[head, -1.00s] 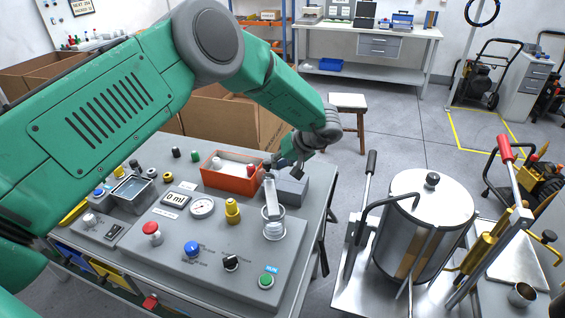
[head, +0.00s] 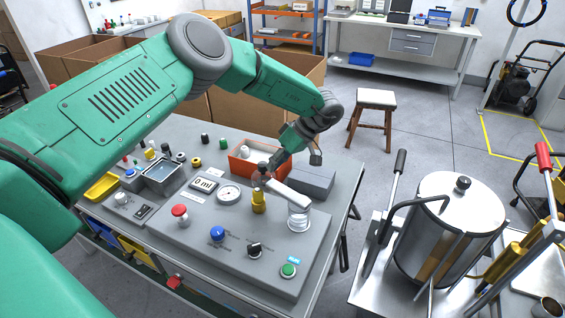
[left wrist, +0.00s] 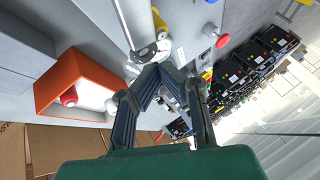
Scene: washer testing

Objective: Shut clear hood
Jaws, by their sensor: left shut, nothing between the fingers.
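The clear hood (head: 288,194) is a pale see-through piece at the right end of the grey test panel (head: 200,240). It leans to the left from the round clear cup (head: 299,217), so it stands open and tilted. My left gripper (head: 263,174) is shut and empty at the hood's upper left end, above the yellow knob (head: 258,202). In the left wrist view my shut fingertips (left wrist: 158,68) are close to a whitish rounded part (left wrist: 148,50), probably the hood; whether they touch it I cannot tell. My right gripper is not in view.
An orange bin (head: 243,166) and a grey block (head: 312,180) stand behind the panel. Red (head: 180,212), blue (head: 217,233), black (head: 254,249) and green (head: 288,269) controls line its front. A steel tank (head: 450,230) stands to the right.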

